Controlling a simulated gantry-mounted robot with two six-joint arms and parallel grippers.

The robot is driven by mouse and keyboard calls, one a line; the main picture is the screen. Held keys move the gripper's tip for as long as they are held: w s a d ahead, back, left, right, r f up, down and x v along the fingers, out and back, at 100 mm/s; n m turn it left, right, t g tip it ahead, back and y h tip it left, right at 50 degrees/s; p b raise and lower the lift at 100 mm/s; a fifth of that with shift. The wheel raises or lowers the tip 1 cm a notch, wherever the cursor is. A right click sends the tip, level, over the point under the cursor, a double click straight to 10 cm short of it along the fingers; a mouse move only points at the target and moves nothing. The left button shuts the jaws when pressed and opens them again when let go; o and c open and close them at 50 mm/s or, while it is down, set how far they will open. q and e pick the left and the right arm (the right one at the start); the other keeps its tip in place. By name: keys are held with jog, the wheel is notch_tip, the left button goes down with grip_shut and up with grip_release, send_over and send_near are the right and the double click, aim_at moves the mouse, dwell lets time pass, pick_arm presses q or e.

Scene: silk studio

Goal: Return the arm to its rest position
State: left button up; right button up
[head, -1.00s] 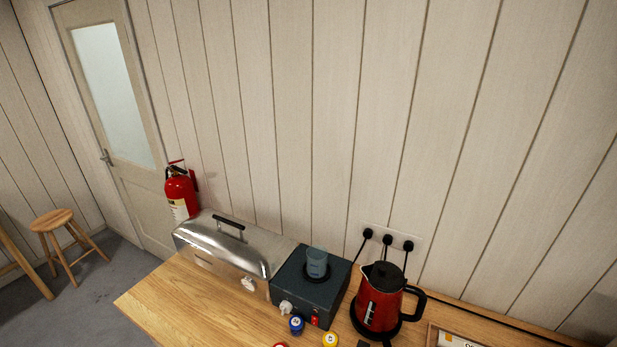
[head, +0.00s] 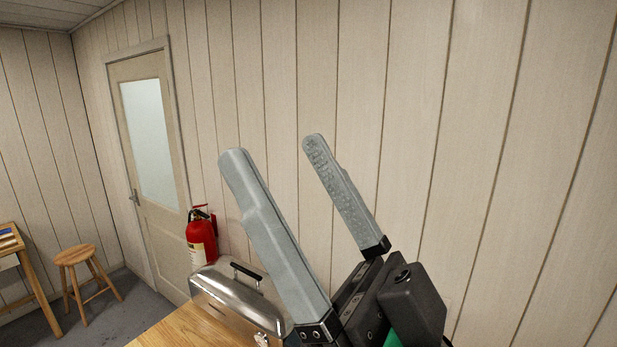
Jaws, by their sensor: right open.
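My right gripper (head: 273,146) is raised in the middle of the head view, with its two long grey fingers pointing up. The fingers are spread apart, and only the panelled wall shows between them. It is open and empty. Its dark body (head: 385,300) hides most of the bench to the right. My left gripper is not in view.
A silver lidded steel box (head: 235,298) sits on the wooden bench (head: 170,332) at the bottom. A red fire extinguisher (head: 201,238) is behind it. A stool (head: 78,256) and part of another table (head: 22,262) stand at the left, near a door (head: 150,170).

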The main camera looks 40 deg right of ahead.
jog(key=h, duration=0.1)
jog(key=d+h, duration=0.1)
jog(key=w+d+m+h, duration=0.1)
jog(key=h, duration=0.1)
jog(key=shift+f+g, duration=0.3)
dwell(0.8)
